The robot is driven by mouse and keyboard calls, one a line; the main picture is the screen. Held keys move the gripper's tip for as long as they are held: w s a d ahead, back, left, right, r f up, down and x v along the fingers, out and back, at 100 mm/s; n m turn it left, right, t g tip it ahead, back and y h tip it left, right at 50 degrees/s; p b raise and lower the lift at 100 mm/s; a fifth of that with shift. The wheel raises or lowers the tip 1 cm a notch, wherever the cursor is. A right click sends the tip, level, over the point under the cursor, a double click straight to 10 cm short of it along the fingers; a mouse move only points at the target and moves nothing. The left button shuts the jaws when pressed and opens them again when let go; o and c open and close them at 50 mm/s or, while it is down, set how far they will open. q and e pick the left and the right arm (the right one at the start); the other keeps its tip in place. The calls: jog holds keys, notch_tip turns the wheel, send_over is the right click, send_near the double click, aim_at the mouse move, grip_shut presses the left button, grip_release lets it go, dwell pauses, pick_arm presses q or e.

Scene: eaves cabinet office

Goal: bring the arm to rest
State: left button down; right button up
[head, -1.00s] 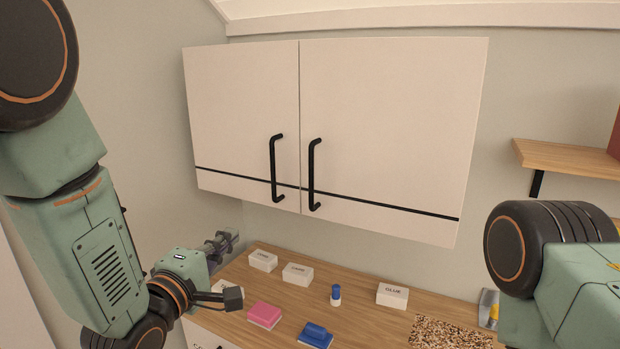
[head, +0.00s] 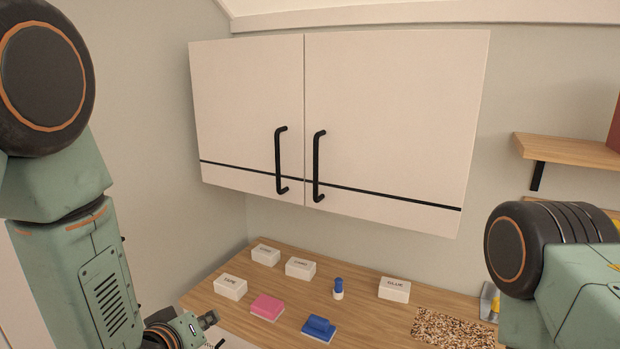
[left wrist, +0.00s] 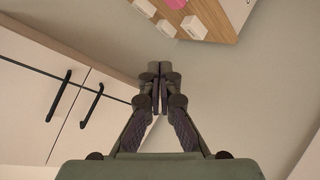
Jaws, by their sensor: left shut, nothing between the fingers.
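My left arm (head: 95,270) comes down along the left side of the head view. Its wrist is low, at the bottom edge by the left end of the counter. The left gripper (head: 208,319) shows only in part there. In the left wrist view the left gripper (left wrist: 158,85) has its fingers together with nothing between them, apart from the cabinet and counter. My right arm (head: 570,260) shows at the right edge of the head view; its gripper is out of view.
A closed two-door wall cabinet (head: 395,110) hangs above the wooden counter (head: 370,325). On the counter are several white boxes (head: 230,287), a pink block (head: 267,307), a blue block (head: 318,329) and a blue-capped bottle (head: 338,288). A shelf (head: 570,150) is at right.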

pick_arm(q)
jog(key=s+a+f+m+g+y+b, duration=0.1)
jog(key=s+f+g+b, duration=0.5)
jog(key=s+f, duration=1)
jog(key=s+a+f+m+g+y+b, duration=0.1)
jog(key=s+a+f+m+g+b, duration=0.2)
jog(key=s+f, duration=1.4)
notch_tip(320, 180, down, 5)
jog(key=g+b, duration=0.3)
jog(key=b, duration=0.2)
jog(key=shift+s+a+m, duration=0.15)
jog(key=shift+s+m, duration=0.1)
jog(key=shift+m, duration=0.15)
pick_arm(e)
notch_tip(320, 180, down, 15)
jog(key=shift+f, duration=0.15)
pick_arm(q)
jog(key=shift+w, duration=0.15)
pick_arm(e)
jog(key=shift+w, duration=0.2)
jog(key=shift+s+d, duration=0.1)
jog(key=shift+s, duration=0.05)
